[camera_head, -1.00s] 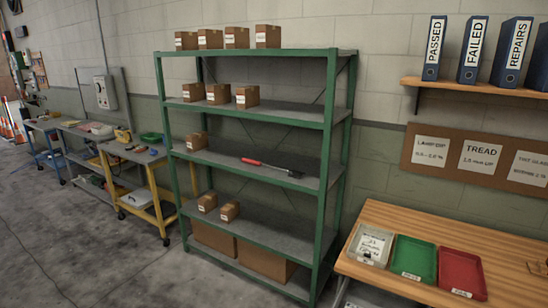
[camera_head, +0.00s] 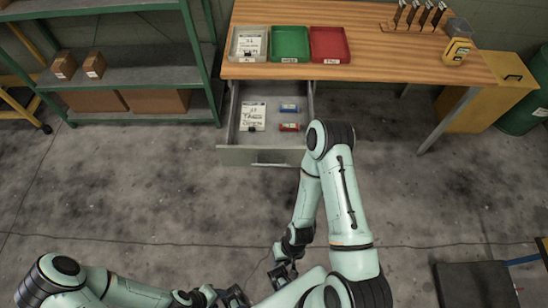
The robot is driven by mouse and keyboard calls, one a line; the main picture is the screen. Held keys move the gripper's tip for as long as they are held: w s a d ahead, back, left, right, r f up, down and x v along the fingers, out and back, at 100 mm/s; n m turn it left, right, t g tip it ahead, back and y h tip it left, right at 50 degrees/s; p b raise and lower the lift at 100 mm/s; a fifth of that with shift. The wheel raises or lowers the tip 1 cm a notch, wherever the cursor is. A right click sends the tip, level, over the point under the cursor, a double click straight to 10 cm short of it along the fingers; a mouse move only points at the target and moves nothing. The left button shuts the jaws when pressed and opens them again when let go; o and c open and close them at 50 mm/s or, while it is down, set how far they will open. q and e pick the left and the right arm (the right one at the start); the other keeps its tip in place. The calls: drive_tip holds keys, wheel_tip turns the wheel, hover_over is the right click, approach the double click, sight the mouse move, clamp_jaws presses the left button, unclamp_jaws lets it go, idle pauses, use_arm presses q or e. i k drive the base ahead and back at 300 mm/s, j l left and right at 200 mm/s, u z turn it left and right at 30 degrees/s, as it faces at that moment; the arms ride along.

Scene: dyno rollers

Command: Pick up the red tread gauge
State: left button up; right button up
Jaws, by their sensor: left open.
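The red tread gauge (camera_head: 289,127) lies in the open drawer (camera_head: 262,156) below the wooden workbench, towards the drawer's front right. A similar blue gauge (camera_head: 290,108) lies just behind it. My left gripper (camera_head: 235,296) is at the bottom edge of the view, open and well short of the drawer. My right gripper (camera_head: 283,275) hangs low in front of the drawer, apart from the gauge. It is too small and dark to tell whether its jaws are open. My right arm's raised elbow is close to the drawer's right front corner.
A white card (camera_head: 252,116) lies in the drawer's left part. On the workbench (camera_head: 390,65) are a clear bin (camera_head: 234,48), a green tray (camera_head: 275,46), a red tray (camera_head: 346,44) and a yellow device (camera_head: 457,48). A green shelf (camera_head: 150,76) stands left. The floor before the drawer is clear.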

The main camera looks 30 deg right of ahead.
sight(283, 128)
drive_tip(key=z, duration=1.25)
